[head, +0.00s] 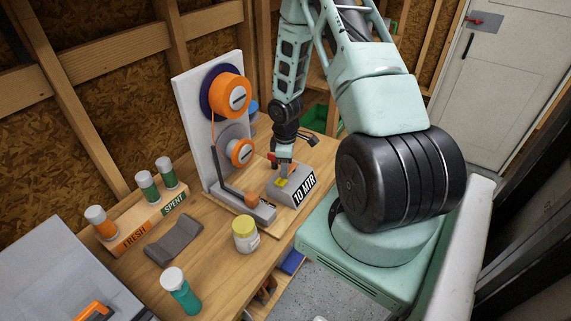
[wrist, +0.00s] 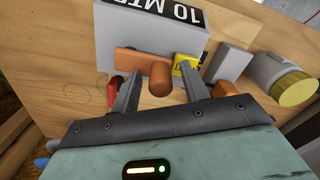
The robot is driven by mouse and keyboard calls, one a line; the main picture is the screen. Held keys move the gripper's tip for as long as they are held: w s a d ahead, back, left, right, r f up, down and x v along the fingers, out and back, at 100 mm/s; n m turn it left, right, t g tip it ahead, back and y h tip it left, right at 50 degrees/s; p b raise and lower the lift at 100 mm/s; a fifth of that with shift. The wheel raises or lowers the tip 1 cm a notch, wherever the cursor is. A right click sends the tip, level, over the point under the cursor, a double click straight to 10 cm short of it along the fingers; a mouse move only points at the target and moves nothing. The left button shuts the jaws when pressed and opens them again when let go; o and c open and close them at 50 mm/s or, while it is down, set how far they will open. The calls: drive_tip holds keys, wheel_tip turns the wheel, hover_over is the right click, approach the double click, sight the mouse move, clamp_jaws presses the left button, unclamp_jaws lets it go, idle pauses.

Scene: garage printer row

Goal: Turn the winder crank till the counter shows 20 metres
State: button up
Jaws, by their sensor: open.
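The winder stands on the wooden bench against a white backboard (head: 191,130), with an orange spool (head: 228,96) above and a smaller orange spool (head: 240,153) below. The grey counter box (head: 292,185) reads "10 MTR"; its label also shows in the wrist view (wrist: 168,12). An orange crank arm (wrist: 138,60) with a round knob (wrist: 160,79) sits at the box. My gripper (wrist: 161,70) is open, with one finger on each side of the knob. I cannot tell whether the fingers touch it. In the head view my gripper (head: 284,165) hangs over the box.
A yellow-lidded jar (head: 245,237) stands in front of the winder. To the left are a FRESH/SPENT rack (head: 140,228) with bottles, a grey curved piece (head: 173,241) and a teal bottle (head: 181,293). A yellow tag (wrist: 187,66) lies close beside one finger.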

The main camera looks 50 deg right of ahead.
sight(279, 171)
clamp_jaws()
